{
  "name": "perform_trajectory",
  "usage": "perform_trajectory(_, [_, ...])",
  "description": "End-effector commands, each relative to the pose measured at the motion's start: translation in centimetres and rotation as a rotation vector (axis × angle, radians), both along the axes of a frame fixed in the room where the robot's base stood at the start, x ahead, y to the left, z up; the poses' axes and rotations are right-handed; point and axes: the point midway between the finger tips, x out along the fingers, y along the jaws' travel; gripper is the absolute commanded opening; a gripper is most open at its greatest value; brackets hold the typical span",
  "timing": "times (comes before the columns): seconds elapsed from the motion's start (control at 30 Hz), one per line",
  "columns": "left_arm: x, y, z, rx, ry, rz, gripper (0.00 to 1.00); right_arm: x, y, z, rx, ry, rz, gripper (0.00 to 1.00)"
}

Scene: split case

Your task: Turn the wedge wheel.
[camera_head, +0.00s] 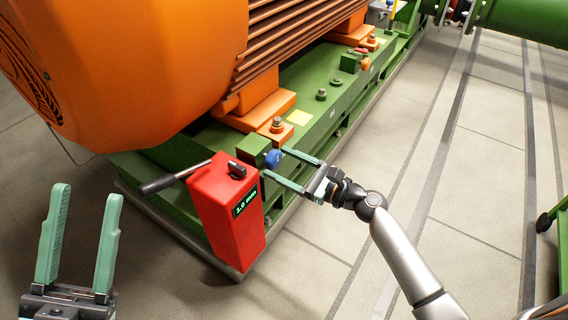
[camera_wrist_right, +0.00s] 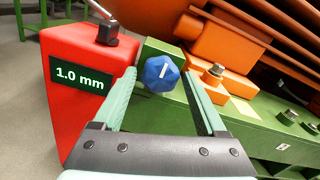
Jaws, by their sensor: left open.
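The wedge wheel is a small blue faceted knob (camera_head: 273,158) with a white mark, on a green block beside the red box (camera_head: 228,212). In the right wrist view, the blue knob (camera_wrist_right: 161,73) shows between my two finger tips with a gap on each side. My right gripper (camera_head: 275,163) is open, its fingers pointing at the knob; how far they reach around it I cannot tell. The red box has a black lever and a display reading 1.0 mm (camera_wrist_right: 80,78). My left gripper (camera_head: 87,191) is open and empty at the lower left, away from the box.
A large orange motor (camera_head: 150,60) stands on a green base frame (camera_head: 315,100) with bolts and orange feet. A dark handle (camera_head: 165,184) sticks out left of the red box. The tiled floor (camera_head: 460,190) at the right is mostly clear.

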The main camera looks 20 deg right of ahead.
Motion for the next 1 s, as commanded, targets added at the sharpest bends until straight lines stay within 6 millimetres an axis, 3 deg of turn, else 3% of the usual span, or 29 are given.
perform_trajectory(0.07, [0.01,0.00,-0.01,0.000,0.000,0.000,0.50,-0.02,-0.01,0.00,0.000,0.000,0.000,0.64])
perform_trajectory(0.6, [0.01,0.00,-0.03,-0.002,0.002,0.000,0.50,-0.05,-0.01,-0.03,0.000,0.000,0.001,0.04])
perform_trajectory(1.0, [-0.01,0.03,0.59,-0.006,0.002,-0.002,0.50,-0.05,0.00,0.09,0.057,0.046,0.002,0.02])
